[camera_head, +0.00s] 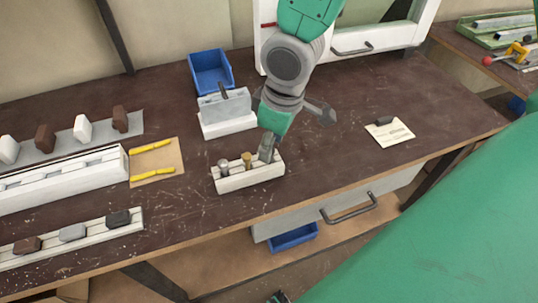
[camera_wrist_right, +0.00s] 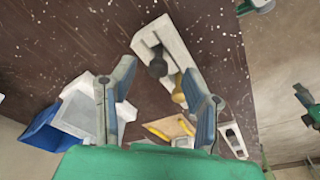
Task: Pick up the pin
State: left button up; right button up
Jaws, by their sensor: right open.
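A pale block (camera_head: 250,178) on the bench holds upright pins in a row. A grey pin (camera_head: 224,166) is at its left and a brass pin (camera_head: 247,160) in the middle. My right gripper (camera_head: 267,150) points down at the block's right end. In the right wrist view its fingers (camera_wrist_right: 158,72) are apart, with a dark pin (camera_wrist_right: 157,66) between their tips; I cannot tell whether they touch it. The brass pin (camera_wrist_right: 178,92) shows beside the right finger. Part of what looks like my left gripper (camera_head: 278,297) shows at the bottom edge; its fingers are unclear.
A white fixture (camera_head: 228,124) with a grey plate stands close behind the block, with a blue bin (camera_head: 211,70) farther back. Rails with small blocks fill the left, near a card (camera_head: 157,178) with yellow strips. A paper note (camera_head: 390,132) lies right; bench between is clear.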

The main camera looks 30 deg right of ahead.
jog(key=f, duration=0.3)
jog(key=shift+w, duration=0.3)
jog(key=shift+r, duration=0.1)
grip_shut()
